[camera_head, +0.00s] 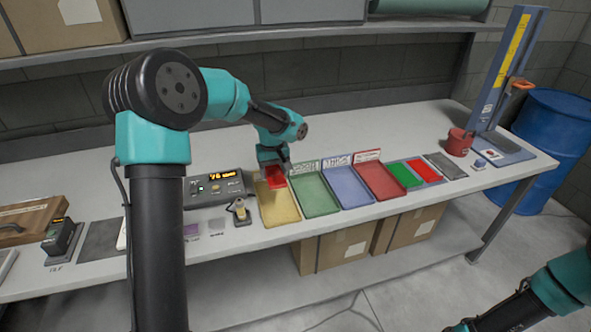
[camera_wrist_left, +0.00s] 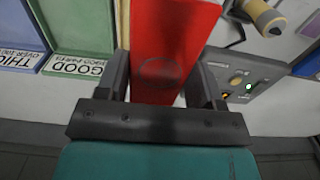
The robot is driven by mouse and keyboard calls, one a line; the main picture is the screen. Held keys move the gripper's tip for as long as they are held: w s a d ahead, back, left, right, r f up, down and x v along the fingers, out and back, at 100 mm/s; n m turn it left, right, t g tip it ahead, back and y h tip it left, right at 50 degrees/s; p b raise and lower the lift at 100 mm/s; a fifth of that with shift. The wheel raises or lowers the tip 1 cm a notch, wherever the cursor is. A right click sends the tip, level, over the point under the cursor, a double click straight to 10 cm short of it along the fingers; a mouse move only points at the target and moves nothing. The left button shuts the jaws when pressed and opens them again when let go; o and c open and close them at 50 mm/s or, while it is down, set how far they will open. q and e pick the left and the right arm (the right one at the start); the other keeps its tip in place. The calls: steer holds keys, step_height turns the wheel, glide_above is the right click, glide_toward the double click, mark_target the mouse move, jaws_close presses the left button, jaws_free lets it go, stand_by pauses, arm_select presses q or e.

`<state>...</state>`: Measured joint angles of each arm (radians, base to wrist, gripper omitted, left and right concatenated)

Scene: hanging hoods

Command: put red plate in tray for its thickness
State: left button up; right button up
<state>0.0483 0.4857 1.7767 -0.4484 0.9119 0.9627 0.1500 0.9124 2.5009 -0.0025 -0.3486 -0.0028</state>
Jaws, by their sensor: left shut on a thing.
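The red plate (camera_head: 275,177) is in my left gripper (camera_head: 273,165), held over the upper part of the yellow tray (camera_head: 280,212). In the left wrist view the red plate (camera_wrist_left: 170,45) fills the space between the two fingers of my left gripper (camera_wrist_left: 165,85), which is shut on it. A green tray (camera_head: 315,194), a blue tray (camera_head: 347,187) and a red tray (camera_head: 379,181) stand in a row to the right, with label cards behind them. My right gripper (camera_head: 468,325) is low at the bottom right, away from the table; its jaws are unclear.
A gauge box with a lit display (camera_head: 215,187) stands left of the yellow tray. Green (camera_head: 404,175) and red plates (camera_head: 425,171) lie right of the red tray. A blue stand (camera_head: 503,85) rises at the far right.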

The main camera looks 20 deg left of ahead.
mark_target(277, 203)
arm_select(q)
steer(key=shift+w+d, duration=0.1)
steer(key=shift+f, duration=5.4)
steer(key=shift+f, duration=0.6)
steer(key=o, duration=1.1)
step_height(277, 203, up, 17)
steer(key=shift+r, duration=0.2)
